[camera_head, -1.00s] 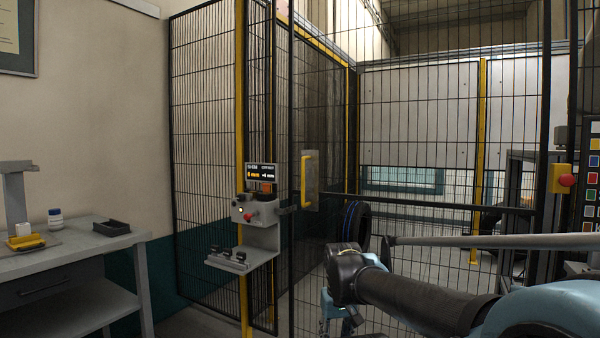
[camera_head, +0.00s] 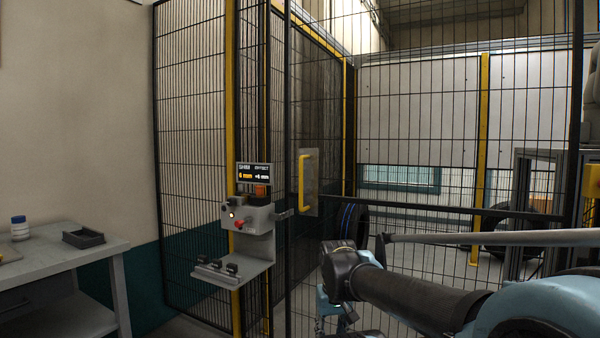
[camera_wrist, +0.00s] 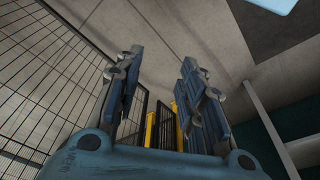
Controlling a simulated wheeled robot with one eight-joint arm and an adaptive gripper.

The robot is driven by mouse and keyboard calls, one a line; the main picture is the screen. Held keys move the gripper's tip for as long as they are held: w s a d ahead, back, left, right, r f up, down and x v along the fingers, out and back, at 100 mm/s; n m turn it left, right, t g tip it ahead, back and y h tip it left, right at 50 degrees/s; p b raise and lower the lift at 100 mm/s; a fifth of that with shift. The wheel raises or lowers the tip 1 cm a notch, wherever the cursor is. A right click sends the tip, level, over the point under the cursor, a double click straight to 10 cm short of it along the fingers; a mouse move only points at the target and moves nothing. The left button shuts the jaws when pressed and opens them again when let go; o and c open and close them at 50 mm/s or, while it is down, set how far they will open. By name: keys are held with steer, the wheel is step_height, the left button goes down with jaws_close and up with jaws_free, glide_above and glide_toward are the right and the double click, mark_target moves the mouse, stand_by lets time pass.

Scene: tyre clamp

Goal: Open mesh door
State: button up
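The mesh door (camera_head: 430,130) is a black-framed wire panel that fills the middle and right of the head view. It looks shut. Its yellow handle (camera_head: 303,182) stands upright on a grey plate near the door's left edge. My gripper (camera_head: 335,305) is low in the head view, below and right of the handle and partly hidden by my arm. In the wrist view my gripper (camera_wrist: 160,85) has its two blue fingers apart with nothing between them. Mesh (camera_wrist: 45,80) shows on the left there, and yellow uprights (camera_wrist: 150,128) show beyond the fingers.
A control box (camera_head: 247,218) with a small display (camera_head: 254,176) and a shelf (camera_head: 232,265) juts out left of the handle. A grey bench (camera_head: 70,255) with a dark tray (camera_head: 83,238) stands at the far left. A tyre (camera_head: 353,222) shows behind the mesh.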

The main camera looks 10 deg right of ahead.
steer(key=w+d+r+n+t+h, duration=0.1)
steer(key=w+d+r+n+h, duration=0.25)
steer(key=w+r+n, duration=0.55)
steer(key=w+d+r+n+t+h, duration=0.2)
steer(key=w+r+n+h, duration=0.3)
steer(key=w+r, duration=0.85)
steer(key=w+a+r+n+t+h, duration=0.2)
steer(key=w+a+r+n+t, duration=0.3)
steer(key=w+a+r, duration=0.5)
steer(key=w+a+r+n+t+h, duration=0.25)
steer(key=w+a+r+n, duration=0.5)
steer(key=w, duration=0.45)
steer(key=x, duration=1.6)
steer(key=shift+d+f, duration=0.35)
steer(key=shift+f, duration=0.05)
steer(key=shift+w+g, duration=0.1)
steer(key=shift+g, duration=0.15)
jaws_close()
